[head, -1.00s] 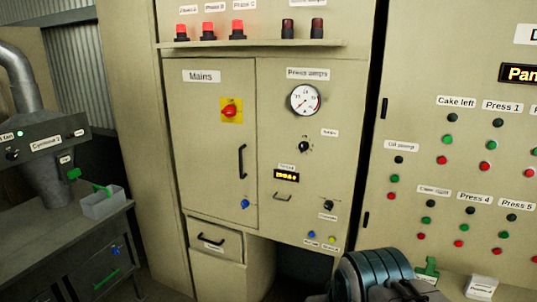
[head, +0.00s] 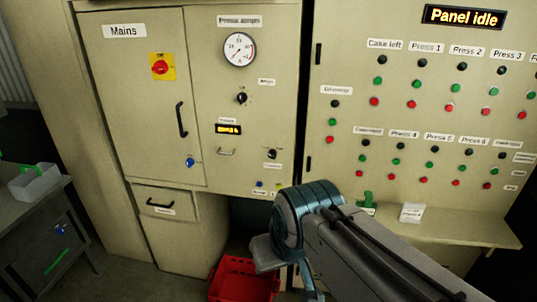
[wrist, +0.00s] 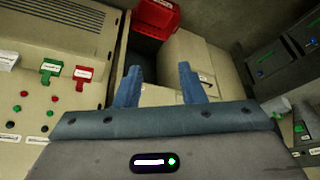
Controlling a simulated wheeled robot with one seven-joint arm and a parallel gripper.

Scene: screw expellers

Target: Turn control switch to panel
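The press amps panel (head: 285,80) is upright in the middle of the head view. It carries two black rotary knobs, an upper one (head: 241,98) below the round gauge and a lower one (head: 272,154) at its right edge. Their small labels are too blurred to read, so I cannot tell for sure which is the control switch. In the wrist view my gripper (wrist: 160,82) is open, its two blue fingers apart with nothing between them. It points toward the floor area and the drawer cabinet, away from the knobs. My arm stands low in front of the panel in the head view.
The Mains door (head: 135,90) has a red switch (head: 160,68) and a handle. The button panel (head: 425,140) at right reads "Panel idle". A ledge (head: 440,226) juts out below it. A red crate (head: 244,280) lies on the floor. A side bench (head: 30,200) stands left.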

